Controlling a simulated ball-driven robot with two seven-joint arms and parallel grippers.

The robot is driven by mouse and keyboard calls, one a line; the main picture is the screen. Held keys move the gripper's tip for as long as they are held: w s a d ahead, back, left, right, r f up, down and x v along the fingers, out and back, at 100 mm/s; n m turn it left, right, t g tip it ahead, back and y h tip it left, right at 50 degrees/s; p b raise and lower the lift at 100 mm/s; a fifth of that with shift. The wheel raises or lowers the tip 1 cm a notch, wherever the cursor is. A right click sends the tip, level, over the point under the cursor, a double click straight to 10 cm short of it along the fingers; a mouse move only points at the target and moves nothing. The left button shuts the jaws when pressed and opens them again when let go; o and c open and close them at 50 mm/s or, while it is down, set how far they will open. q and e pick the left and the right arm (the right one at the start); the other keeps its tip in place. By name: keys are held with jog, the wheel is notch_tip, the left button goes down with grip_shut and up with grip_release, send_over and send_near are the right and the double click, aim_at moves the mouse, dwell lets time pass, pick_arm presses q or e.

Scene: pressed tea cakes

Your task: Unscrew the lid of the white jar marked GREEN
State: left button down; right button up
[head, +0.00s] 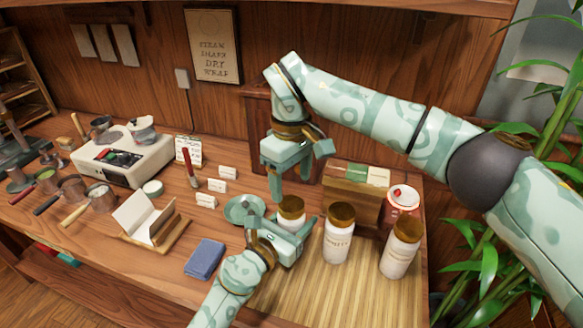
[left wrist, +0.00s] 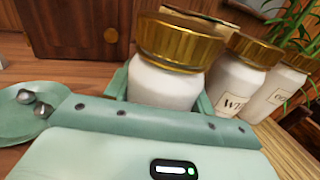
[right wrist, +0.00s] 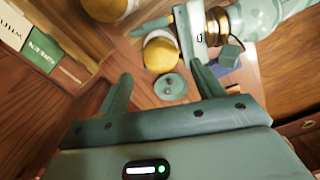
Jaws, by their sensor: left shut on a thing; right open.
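A white jar with a gold lid (head: 291,208) stands at the left of a row of similar jars; its label is hidden, so I cannot read GREEN on it. My left gripper (head: 284,232) is shut around the jar's body below the lid. The left wrist view shows its gold lid (left wrist: 180,42) close up, seated on the white body (left wrist: 163,86). My right gripper (head: 292,184) is open and empty, above and behind that jar. In the right wrist view the gold lid (right wrist: 162,54) lies beyond the open fingers, apart from them.
Two more gold-lidded white jars, the middle one (head: 338,240) and the right one (head: 398,257), stand close by on a slatted mat (head: 310,300). A green saucer (head: 236,207) lies left of the held jar. A red-and-white tin (head: 403,200) and wooden chest (head: 343,196) stand behind.

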aim_at(292, 203)
notch_tip(292, 203, down, 6)
jog(key=shift+r, duration=0.25)
